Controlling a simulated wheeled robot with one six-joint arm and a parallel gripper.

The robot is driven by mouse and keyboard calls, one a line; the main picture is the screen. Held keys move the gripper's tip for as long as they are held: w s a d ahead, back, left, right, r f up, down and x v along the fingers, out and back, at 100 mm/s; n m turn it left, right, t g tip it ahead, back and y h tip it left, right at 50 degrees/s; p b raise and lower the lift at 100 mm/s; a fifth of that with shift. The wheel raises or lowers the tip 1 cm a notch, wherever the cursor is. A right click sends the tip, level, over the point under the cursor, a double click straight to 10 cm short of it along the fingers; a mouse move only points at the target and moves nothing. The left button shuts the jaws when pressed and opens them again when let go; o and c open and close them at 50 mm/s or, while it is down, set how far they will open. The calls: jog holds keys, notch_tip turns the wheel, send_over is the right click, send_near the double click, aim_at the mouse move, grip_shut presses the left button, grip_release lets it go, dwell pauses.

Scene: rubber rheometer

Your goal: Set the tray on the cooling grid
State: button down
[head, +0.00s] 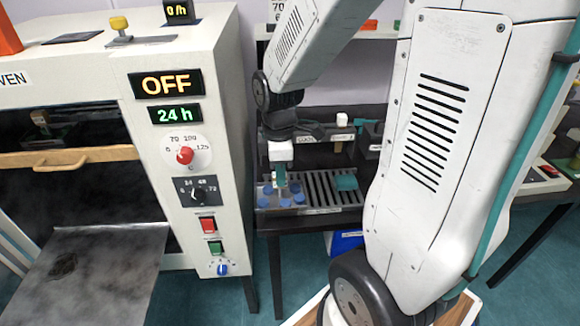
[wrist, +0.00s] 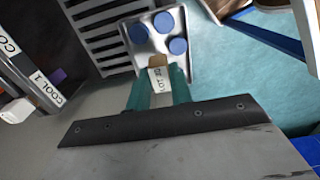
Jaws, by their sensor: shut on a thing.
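The tray (wrist: 155,38) is a small metal plate carrying several blue discs. My gripper (wrist: 160,84) is shut on its tab, which bears a "LOT" label, between teal fingers. In the head view my gripper (head: 280,176) points down at the tray (head: 268,201), at the left end of the cooling grid (head: 322,187). The grid is a dark slatted rack, and its slats (wrist: 97,27) show left of the tray in the wrist view. The tray overlaps the grid's end in the head view; I cannot tell whether it touches.
A dark labelled rack (head: 318,150) stands behind; a "COOL 1" label (wrist: 47,86) shows at left in the wrist view. The oven (head: 185,60), reading OFF, stands at left, its flap (head: 95,265) lowered. A blue bin (head: 345,241) is below.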

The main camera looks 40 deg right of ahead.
jog(key=shift+w+d+f, duration=0.7)
jog(key=shift+w+d, duration=0.05)
jog(key=shift+d, duration=0.35)
jog(key=shift+w+d+f, duration=0.75)
jog(key=shift+w+d, duration=0.05)
jog(key=shift+d, duration=0.25)
jog(key=shift+w+d+f, duration=0.7)
jog(key=shift+w+d, duration=0.05)
jog(key=shift+d, duration=0.35)
jog(key=shift+f, duration=0.1)
jog(key=c, duration=1.3)
grip_release()
jog(key=shift+o, duration=0.2)
